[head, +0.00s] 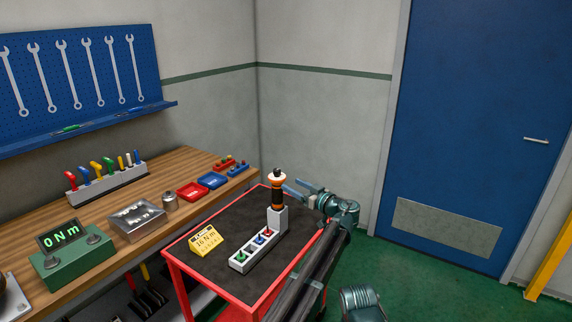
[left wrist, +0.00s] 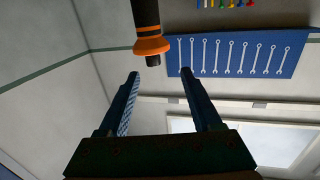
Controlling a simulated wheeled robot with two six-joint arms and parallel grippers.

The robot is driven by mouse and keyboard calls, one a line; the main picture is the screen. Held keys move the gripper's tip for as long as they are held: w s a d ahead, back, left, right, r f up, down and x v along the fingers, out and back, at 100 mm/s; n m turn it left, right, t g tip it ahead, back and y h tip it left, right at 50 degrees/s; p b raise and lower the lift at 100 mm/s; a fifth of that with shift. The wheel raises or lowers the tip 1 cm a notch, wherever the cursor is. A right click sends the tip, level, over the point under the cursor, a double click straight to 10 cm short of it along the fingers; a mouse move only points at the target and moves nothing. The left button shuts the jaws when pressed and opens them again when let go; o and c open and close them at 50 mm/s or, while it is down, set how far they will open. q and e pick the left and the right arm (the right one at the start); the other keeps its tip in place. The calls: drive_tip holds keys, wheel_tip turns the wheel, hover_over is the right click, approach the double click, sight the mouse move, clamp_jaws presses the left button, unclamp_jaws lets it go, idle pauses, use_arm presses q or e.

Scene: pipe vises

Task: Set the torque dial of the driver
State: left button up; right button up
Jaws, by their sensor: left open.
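The driver (head: 277,195) stands upright in a grey holder (head: 277,221) on the cart, with a dark grip, an orange ring and a dark top end. In the left wrist view the driver (left wrist: 146,18) enters from the top edge, its orange ring just beyond my fingertips. My left gripper (head: 297,190) is open and empty at the right of the driver, pointing at it. In the left wrist view its fingers (left wrist: 159,74) are spread apart. Dial markings are too small to read. A yellow card (head: 206,241) reads 16 N m. A green tester (head: 70,258) displays 0 N m.
The red-framed cart (head: 179,257) has a dark top. A grey rack (head: 241,262) with green, blue and red pieces stands before the driver. The wooden bench (head: 120,262) at left holds a tool rack (head: 106,185), a red tray (head: 191,191) and a blue tray (head: 212,180).

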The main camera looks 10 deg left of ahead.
sight(277, 172)
use_arm(q)
drive_tip(key=x, duration=0.4)
drive_tip(key=r+x, duration=0.1)
drive_tip(key=x, duration=0.4)
drive_tip(key=w+x, duration=0.1)
drive_tip(key=x, duration=0.4)
drive_tip(key=shift+w+d+r, duration=0.15)
drive_tip(key=shift+d, duration=0.2)
clamp_jaws()
